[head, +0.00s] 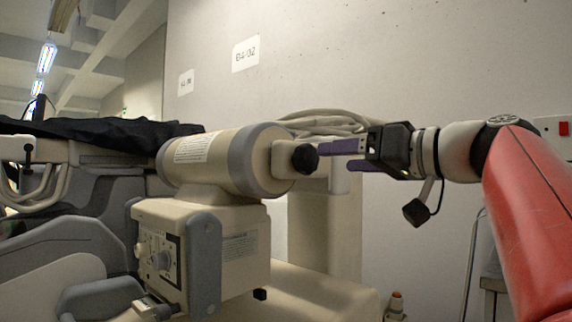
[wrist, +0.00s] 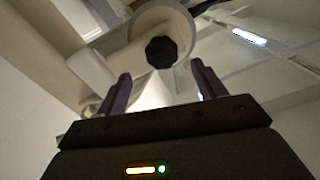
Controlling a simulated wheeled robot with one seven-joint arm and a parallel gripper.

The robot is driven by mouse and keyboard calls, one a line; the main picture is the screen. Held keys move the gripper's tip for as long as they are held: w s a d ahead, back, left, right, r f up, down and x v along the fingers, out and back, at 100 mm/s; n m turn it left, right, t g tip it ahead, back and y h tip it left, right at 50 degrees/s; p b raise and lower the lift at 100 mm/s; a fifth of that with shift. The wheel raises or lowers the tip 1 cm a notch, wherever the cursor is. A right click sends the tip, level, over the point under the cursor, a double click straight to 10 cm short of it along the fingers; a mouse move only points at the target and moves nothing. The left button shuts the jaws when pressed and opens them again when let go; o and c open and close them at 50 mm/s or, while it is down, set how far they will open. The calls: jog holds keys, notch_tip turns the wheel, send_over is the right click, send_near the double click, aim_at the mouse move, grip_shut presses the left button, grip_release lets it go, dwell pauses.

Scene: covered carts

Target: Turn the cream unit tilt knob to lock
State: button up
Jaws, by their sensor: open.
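The cream unit (head: 222,162) is a cylinder with grey bands, lying on a cream box-shaped base. A black lobed knob (head: 305,158) sits on the bracket at its right end; I take this as the tilt knob. The knob also shows in the wrist view (wrist: 161,52), ahead of and between the fingers. My gripper (head: 326,157) has purple fingers and comes in from the right, its tips close to the knob. In the wrist view my gripper (wrist: 160,87) is open with nothing between the fingertips. Any lock marking is too small to see.
A control panel (head: 160,257) with small knobs and a grey handle (head: 203,262) are on the lower base. Coiled cables (head: 325,123) hang behind the unit. A black cover (head: 90,130) lies over equipment at left. The wall stands close behind.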

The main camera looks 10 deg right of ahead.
aim_at(313, 157)
jog(key=x, duration=0.2)
jog(key=p+x, duration=0.1)
jog(key=x, duration=0.4)
jog(key=shift+w+a+r, duration=0.25)
jog(key=shift+a+r, duration=0.05)
jog(key=c, duration=1)
